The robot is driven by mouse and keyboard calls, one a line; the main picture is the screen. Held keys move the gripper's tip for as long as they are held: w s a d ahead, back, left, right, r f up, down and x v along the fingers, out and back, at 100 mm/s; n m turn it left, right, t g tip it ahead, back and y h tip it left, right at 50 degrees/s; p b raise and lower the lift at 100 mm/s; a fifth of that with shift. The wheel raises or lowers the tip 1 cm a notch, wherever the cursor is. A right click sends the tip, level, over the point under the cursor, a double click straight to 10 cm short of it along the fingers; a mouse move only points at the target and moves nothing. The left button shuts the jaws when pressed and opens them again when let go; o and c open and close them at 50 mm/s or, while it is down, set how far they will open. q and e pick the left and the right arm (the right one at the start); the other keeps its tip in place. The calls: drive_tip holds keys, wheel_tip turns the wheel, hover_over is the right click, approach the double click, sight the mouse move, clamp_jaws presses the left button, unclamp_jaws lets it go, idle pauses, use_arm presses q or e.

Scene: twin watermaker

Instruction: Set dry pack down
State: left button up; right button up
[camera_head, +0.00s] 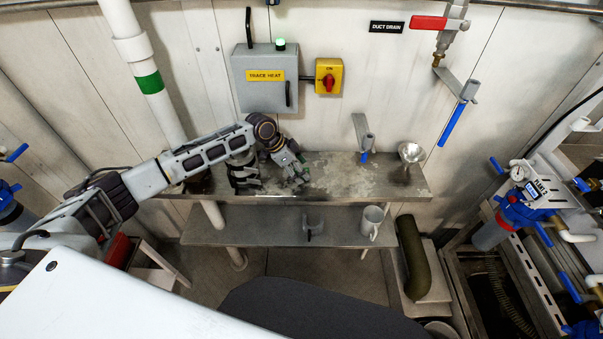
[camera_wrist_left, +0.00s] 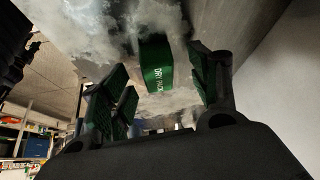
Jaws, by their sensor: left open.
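The dry pack (camera_wrist_left: 156,66) is a small green block with white lettering in the left wrist view. It sits against the pale, mottled top of the steel bench (camera_head: 390,185). My left gripper (camera_head: 296,178) is over the bench, left of its middle. In the wrist view its two green-padded fingers are spread, one on each side of the pack, with visible gaps between pads and pack. In the head view the gripper hides the pack, or it is too small to tell. My right gripper is not in view.
A metal funnel (camera_head: 410,153) and a blue-tipped fitting (camera_head: 365,146) stand on the bench to the right. The trace heat box (camera_head: 265,78) is on the wall behind. A white pipe (camera_head: 150,80) stands at left.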

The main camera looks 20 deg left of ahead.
use_arm(q)
drive_tip(key=c, duration=1.3)
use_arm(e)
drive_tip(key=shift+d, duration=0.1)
use_arm(q)
drive_tip(key=shift+r, duration=0.2)
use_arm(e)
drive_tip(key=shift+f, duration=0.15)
use_arm(q)
drive_tip(key=shift+s+r, duration=0.15)
drive_tip(key=shift+r, duration=0.05)
wheel_tip(320, 180, up, 6)
drive_tip(key=shift+f+b, duration=0.25)
drive_tip(key=shift+b, duration=0.35)
drive_tip(key=shift+s+r, duration=0.2)
drive_tip(key=shift+r, duration=0.15)
drive_tip(key=s+d+b, duration=0.1)
drive_tip(key=s+d, duration=0.1)
drive_tip(key=s, duration=0.7)
drive_tip(key=s+d+b, duration=0.1)
drive_tip(key=s+d, duration=0.2)
drive_tip(key=s, duration=0.6)
drive_tip(key=shift+s+d, duration=0.25)
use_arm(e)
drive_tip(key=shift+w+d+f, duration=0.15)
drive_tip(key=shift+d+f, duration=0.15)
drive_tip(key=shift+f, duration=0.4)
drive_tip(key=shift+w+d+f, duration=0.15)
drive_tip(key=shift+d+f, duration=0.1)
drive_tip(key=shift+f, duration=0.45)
